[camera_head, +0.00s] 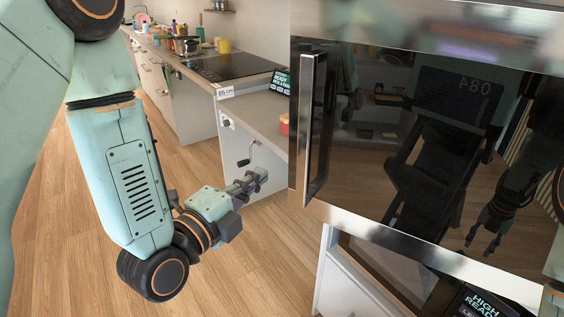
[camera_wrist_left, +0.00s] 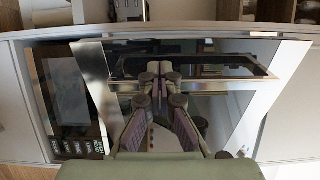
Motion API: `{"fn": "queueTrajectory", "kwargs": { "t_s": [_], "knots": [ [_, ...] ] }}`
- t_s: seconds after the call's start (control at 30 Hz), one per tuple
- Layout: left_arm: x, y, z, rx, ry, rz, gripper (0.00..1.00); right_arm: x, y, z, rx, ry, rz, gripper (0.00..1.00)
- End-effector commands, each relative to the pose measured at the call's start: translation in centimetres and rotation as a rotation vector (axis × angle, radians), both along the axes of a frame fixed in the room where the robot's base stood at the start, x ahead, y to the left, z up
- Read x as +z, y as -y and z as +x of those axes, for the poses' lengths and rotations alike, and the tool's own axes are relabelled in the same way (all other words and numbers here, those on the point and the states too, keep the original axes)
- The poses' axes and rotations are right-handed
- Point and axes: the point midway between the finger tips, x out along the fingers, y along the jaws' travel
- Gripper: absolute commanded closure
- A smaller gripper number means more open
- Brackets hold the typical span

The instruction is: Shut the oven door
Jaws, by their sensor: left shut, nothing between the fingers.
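A steel-framed dark glass oven door (camera_head: 400,130) fills the right of the head view, with an upright bar handle (camera_head: 308,120) at its left edge. My left gripper (camera_head: 260,177) is shut and empty, left of and lower than the handle in the picture. In the left wrist view the shut fingers (camera_wrist_left: 159,72) overlap the steel-framed door (camera_wrist_left: 285,60), whose bar (camera_wrist_left: 240,83) runs crosswise. I cannot tell how far the door stands open or whether the fingers touch it. The right gripper shows at most as a faint reflection in the glass.
A white counter front with a dark crank (camera_head: 243,160) is behind my left gripper. A cooktop (camera_head: 225,66) and a small red jar (camera_head: 284,125) are farther back. A dark sign (camera_head: 484,303) shows at lower right. The wood floor (camera_head: 255,275) is clear.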

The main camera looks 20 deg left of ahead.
Motion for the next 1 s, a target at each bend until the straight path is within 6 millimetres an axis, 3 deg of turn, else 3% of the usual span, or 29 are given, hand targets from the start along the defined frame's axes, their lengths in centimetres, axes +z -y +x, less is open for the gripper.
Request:
{"fn": "queueTrajectory", "kwargs": {
  "t_s": [0.07, 1.0],
  "knots": [
    [-0.1, 0.1, 0.4, -0.001, 0.003, 0.001, 1.00, -0.6, 0.0, 0.0, 0.000, 0.000, 0.000, 0.60],
    [0.1, 2.3, 8.5, 0.000, 0.001, 0.000, 1.00, 0.6, 0.0, 0.0, 0.000, 0.000, 0.000, 0.60]
  ]
}}
